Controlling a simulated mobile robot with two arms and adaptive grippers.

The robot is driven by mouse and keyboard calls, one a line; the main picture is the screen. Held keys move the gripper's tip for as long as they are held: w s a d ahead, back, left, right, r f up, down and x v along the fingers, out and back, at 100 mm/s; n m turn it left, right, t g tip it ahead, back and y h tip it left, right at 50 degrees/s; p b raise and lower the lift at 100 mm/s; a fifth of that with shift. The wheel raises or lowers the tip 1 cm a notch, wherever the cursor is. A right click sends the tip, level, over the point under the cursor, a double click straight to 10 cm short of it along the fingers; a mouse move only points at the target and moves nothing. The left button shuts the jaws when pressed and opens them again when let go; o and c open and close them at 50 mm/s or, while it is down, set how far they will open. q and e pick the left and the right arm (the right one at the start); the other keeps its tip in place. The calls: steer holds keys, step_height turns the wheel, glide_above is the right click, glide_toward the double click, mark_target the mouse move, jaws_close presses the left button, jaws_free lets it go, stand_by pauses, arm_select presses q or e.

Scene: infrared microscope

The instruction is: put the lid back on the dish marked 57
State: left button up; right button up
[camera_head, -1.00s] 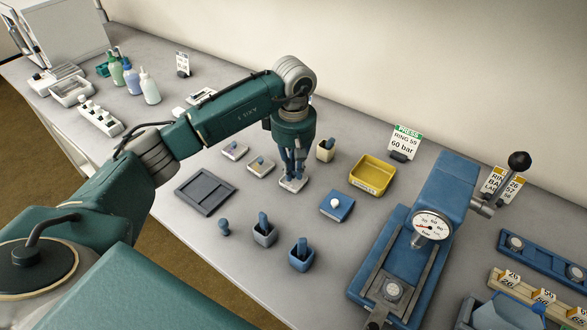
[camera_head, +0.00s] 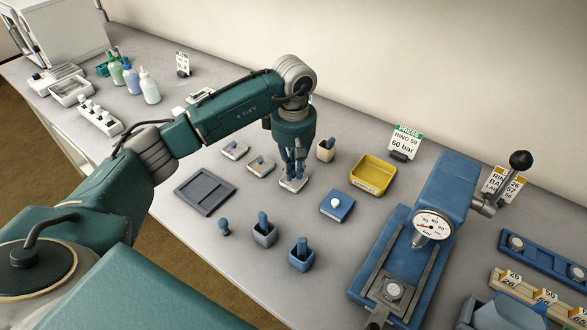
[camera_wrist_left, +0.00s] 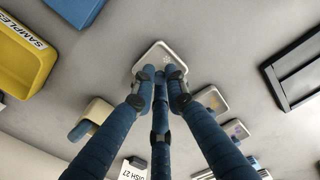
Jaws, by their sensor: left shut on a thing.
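My left gripper (camera_head: 292,172) points down and is shut on a small pale square lid (camera_head: 293,186), just at or above the table. My right gripper is not in view.
A yellow tray (camera_head: 371,174), a blue block with a white ball (camera_head: 337,205) and a blue press (camera_head: 440,205) stand to the right. A dark tray (camera_head: 205,190) lies at left. A cream holder (camera_head: 326,149) is close behind the gripper.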

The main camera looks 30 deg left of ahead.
arm_select(q)
steer(key=shift+f+b, duration=0.2)
steer(key=shift+b, duration=0.25)
stand_by(0.8)
stand_by(0.3)
steer(key=o, duration=1.3)
steer(key=shift+r, duration=0.1)
steer(key=shift+r+p, duration=1.55)
steer(key=shift+r, duration=1.4)
